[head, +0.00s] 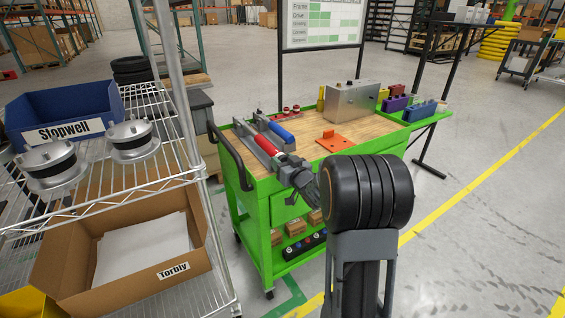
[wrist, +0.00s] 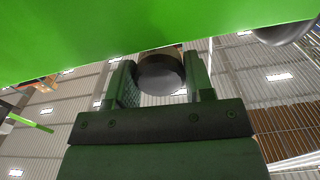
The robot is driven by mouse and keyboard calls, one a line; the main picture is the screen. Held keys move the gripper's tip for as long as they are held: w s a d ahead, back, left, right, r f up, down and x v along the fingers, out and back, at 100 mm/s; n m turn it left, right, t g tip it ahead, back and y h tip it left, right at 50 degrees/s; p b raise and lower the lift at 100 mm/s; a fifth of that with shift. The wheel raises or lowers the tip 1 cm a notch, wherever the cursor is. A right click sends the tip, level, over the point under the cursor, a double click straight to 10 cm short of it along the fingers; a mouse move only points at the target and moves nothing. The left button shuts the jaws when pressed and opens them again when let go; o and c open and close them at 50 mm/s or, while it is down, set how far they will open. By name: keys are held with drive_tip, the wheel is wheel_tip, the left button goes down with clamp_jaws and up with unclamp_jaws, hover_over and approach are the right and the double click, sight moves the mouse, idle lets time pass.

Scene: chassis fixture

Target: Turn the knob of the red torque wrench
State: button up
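The red torque wrench (head: 267,145) lies on the left part of the green cart's wooden top, its handle end toward the cart's near edge. My gripper (head: 290,164) is at that near end, and it covers the knob in the head view. In the wrist view a dark round knob (wrist: 161,74) sits between the two fingers of my gripper (wrist: 161,84). The fingers stand apart on either side of it, very close to its sides. I cannot tell whether they press on it.
The green cart (head: 262,205) fills the top of the wrist view, close above the fingers. A blue-handled wrench (head: 281,132) lies right beside the red one. An orange bracket (head: 335,140) and a metal box (head: 351,101) stand further right. A wire shelf (head: 175,178) stands left.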

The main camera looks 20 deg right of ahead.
drive_tip(key=c, duration=0.4)
drive_tip(key=n+b, duration=0.1)
drive_tip(key=b, duration=0.2)
drive_tip(key=shift+f+n, duration=0.35)
drive_tip(key=shift+n, duration=0.05)
drive_tip(key=shift+r+n+b, duration=0.1)
drive_tip(key=shift+n+b, duration=0.95)
drive_tip(key=shift+n, duration=0.05)
drive_tip(key=shift+r+n, duration=0.25)
drive_tip(key=shift+n, duration=0.25)
drive_tip(key=o, duration=0.9)
